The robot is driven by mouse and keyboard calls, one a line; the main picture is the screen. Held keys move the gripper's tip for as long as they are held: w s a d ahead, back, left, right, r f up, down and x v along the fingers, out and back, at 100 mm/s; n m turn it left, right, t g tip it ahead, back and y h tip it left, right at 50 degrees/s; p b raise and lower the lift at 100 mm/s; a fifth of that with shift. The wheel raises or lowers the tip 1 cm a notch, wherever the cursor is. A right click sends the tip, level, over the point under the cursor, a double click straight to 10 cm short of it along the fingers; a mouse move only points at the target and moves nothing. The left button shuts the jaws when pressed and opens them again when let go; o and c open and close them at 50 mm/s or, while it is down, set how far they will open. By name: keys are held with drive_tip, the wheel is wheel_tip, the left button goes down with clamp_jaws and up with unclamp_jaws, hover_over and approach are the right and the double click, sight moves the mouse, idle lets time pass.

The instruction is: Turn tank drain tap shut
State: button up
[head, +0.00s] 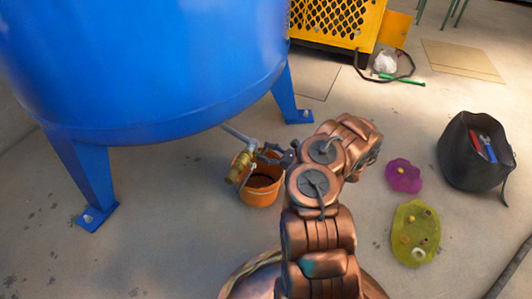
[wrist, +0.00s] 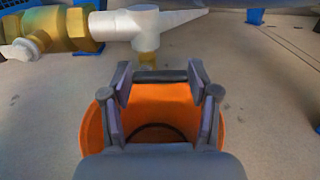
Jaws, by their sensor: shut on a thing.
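The drain tap (head: 243,164) is brass and sits at the end of a pale pipe (head: 235,132) under the blue tank (head: 150,70), above an orange bucket (head: 259,194). In the wrist view the tap's brass body (wrist: 72,28) is at upper left, with a white tee-shaped part (wrist: 146,24) beside it. My gripper (wrist: 160,78) is at the tap, its fingers spread around a dark grey bar that appears to be the tap's handle (wrist: 160,76), and shut on it. The orange bucket (wrist: 160,105) lies behind and below the fingers. The far side of the tap is hidden.
Blue tank legs (head: 85,185) stand either side of the tap. A yellow cage (head: 335,22) stands at the back.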

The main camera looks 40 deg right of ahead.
drive_tip(key=o, duration=1.2)
drive_tip(key=shift+c, duration=0.2)
drive_tip(key=v, duration=1.2)
